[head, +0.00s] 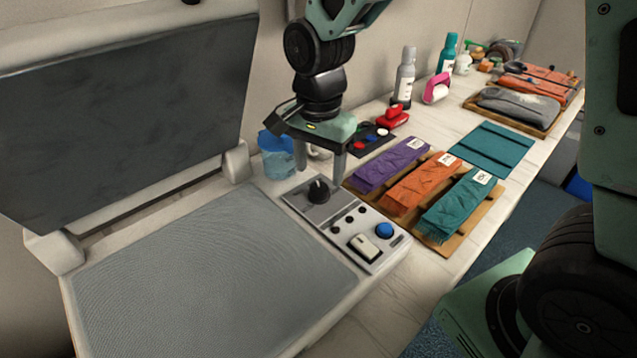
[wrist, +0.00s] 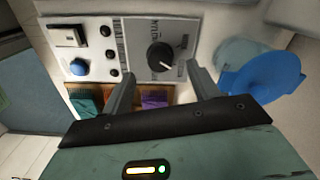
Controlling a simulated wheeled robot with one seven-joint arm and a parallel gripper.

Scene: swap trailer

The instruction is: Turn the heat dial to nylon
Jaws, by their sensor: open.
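The heat dial (head: 318,190) is a black round knob on the grey control panel (head: 350,235) of the press. In the wrist view the dial (wrist: 160,57) shows a white pointer mark at its lower right, and the lettering around it is too blurred to read fully. My gripper (head: 318,178) is above the dial with its fingers pointing down. In the wrist view my gripper (wrist: 157,75) is open and empty, one finger to each side of the dial's near edge. I cannot tell that either finger touches the dial.
The panel also carries a blue button (head: 384,230), a white rocker switch (head: 364,247) and small black knobs. A blue-lidded container (head: 276,155) stands just behind the panel. Folded purple, orange and teal cloths (head: 455,205) lie to the right. The press's grey plate (head: 210,285) is clear.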

